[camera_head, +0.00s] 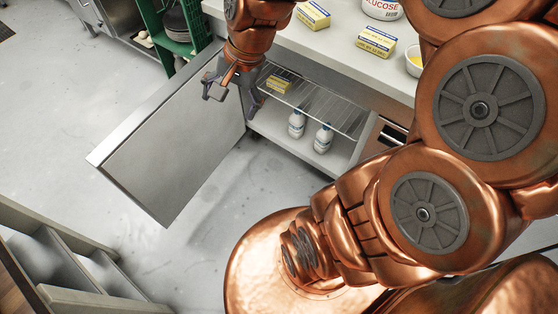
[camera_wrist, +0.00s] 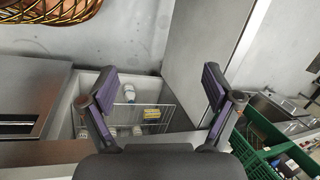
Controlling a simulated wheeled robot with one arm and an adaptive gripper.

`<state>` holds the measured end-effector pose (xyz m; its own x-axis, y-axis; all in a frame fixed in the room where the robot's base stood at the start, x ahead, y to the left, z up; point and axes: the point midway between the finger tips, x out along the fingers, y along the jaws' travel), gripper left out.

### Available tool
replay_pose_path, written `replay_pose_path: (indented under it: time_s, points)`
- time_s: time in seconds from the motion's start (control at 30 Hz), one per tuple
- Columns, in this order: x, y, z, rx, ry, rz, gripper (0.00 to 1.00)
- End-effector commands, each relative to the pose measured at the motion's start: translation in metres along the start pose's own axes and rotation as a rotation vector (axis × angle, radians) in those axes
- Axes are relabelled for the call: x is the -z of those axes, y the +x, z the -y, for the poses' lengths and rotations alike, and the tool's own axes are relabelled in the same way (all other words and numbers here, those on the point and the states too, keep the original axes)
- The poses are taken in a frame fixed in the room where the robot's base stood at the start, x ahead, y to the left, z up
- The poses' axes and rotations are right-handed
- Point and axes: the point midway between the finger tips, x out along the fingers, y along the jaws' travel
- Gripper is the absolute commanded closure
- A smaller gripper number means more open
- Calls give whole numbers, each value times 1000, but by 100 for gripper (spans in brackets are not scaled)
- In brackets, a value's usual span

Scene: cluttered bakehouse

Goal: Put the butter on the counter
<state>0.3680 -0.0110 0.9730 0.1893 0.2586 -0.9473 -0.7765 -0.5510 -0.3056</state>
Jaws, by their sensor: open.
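A yellow and white butter pack (camera_head: 278,84) lies on the wire shelf (camera_head: 320,105) inside the open under-counter cabinet. It also shows in the wrist view (camera_wrist: 152,113), between my fingers and beyond them. Two similar packs lie on the pale counter (camera_head: 345,62): one at the back (camera_head: 313,14), one farther right (camera_head: 377,41). My gripper (camera_head: 233,92) is open and empty, in front of the cabinet opening, left of the butter and apart from it. In the wrist view both fingers (camera_wrist: 160,80) are spread wide.
The cabinet door (camera_head: 175,140) stands open at the left. White bottles (camera_head: 296,124) (camera_head: 323,138) stand below the wire shelf. A glucose tub (camera_head: 382,8) and a bowl (camera_head: 414,62) are on the counter. A green crate (camera_head: 178,47) stands beyond the door.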

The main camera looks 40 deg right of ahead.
Motion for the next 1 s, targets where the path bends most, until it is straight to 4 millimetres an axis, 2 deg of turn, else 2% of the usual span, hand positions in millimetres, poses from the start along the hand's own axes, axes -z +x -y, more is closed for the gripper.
replay_pose_path:
  time_s: [0.03,0.1,0.2,0.3,0.4,0.53,0.83,1.0]
  points:
    - [-25,2,-16,-64,-145,10,11]
    - [-52,4,-41,-150,-334,38,11]
    - [-81,4,-78,-258,-565,90,11]
    - [-98,1,-109,-334,-734,135,11]
    - [-108,-1,-130,-384,-839,176,11]
    - [-113,-3,-140,-407,-898,197,11]
    - [-114,-4,-141,-408,-903,200,11]
    - [-115,-19,-136,-407,-902,200,11]
